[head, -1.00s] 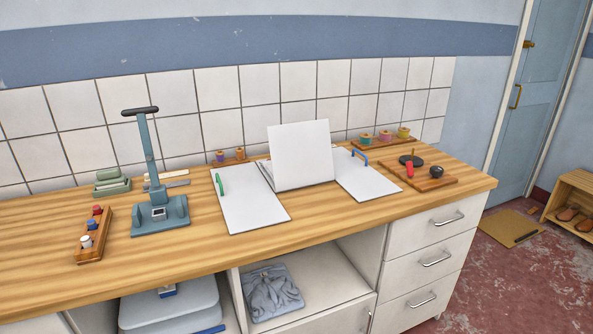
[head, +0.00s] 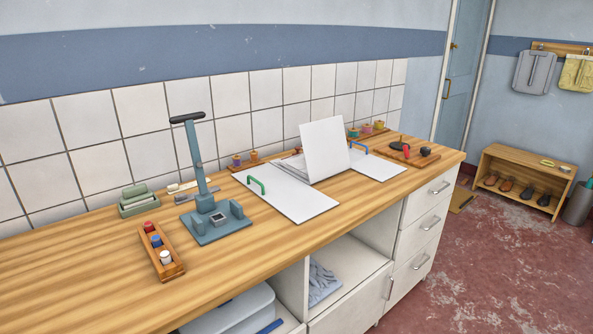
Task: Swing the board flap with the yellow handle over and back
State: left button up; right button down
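The folding board lies on the wooden counter. A white flap with a green handle (head: 257,184) lies flat at its left (head: 300,203). A white flap with a blue handle (head: 359,146) lies flat at its right (head: 376,168). Between them a white panel (head: 325,150) stands up, leaning slightly back. No yellow handle shows on the board; the side of the standing panel turned away is hidden. Neither of my grippers is in view.
A blue-grey press with a tall lever (head: 196,165) stands left of the board. A wooden rack of small bottles (head: 161,252) is nearer. A wooden tray with dark tools (head: 415,153) and several spools (head: 367,129) are right and behind. The counter front (head: 130,290) is clear.

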aim_at(324, 142)
jog(key=k+j, duration=0.1)
jog(key=j, duration=0.2)
jog(key=l+u, duration=0.1)
jog(key=u, duration=0.6)
jog(key=i+l+u, duration=0.15)
jog(key=l+u, duration=0.2)
jog(key=l, duration=0.15)
jog(key=i+l+u, duration=0.1)
jog(key=l+u, duration=0.6)
jog(key=l, duration=0.3)
